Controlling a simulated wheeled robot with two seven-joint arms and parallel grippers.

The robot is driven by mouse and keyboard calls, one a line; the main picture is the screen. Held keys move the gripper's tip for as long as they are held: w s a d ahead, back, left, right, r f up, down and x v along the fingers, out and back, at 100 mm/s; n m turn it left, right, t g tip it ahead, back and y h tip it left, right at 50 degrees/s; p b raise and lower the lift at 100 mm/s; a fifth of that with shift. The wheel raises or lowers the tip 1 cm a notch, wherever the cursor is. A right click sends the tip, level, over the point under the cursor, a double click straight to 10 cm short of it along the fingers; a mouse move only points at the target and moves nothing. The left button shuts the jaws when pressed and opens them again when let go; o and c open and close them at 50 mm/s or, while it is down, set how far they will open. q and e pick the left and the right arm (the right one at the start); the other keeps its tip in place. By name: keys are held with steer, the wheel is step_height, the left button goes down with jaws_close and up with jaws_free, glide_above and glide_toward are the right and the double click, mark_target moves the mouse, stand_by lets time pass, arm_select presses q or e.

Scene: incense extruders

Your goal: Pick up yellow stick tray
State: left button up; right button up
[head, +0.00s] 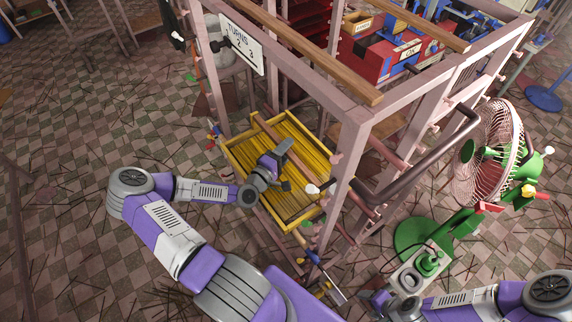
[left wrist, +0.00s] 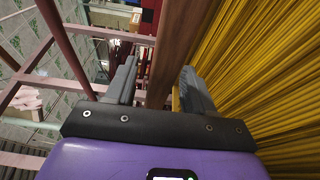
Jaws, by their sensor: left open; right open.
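The yellow tray (head: 229,156), filled with yellow sticks (head: 290,205), sits tilted in the lower part of the pink metal frame. A brown bar (head: 263,125) runs across it. My left gripper (head: 287,166) is open over the tray, beside the bar. In the left wrist view the brown bar (left wrist: 173,45) shows between the two open fingers (left wrist: 158,85), and the yellow sticks (left wrist: 260,70) fill the right side. Whether the fingers touch the bar is unclear. My right gripper (head: 374,303) is open at the lower right, away from the tray.
The pink frame (head: 340,195) surrounds the tray, with a post close to the right of my left gripper. A green and pink fan (head: 490,150) stands at the right. A "TURNS" sign (head: 243,45) hangs above. Loose sticks litter the checkered floor (head: 80,130).

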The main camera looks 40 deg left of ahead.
arm_select(q)
jaws_close()
steer(key=shift+r, duration=0.1)
stand_by(0.3)
step_height(320, 180, up, 10)
steer(key=p, duration=0.4)
steer(key=shift+p, duration=0.3)
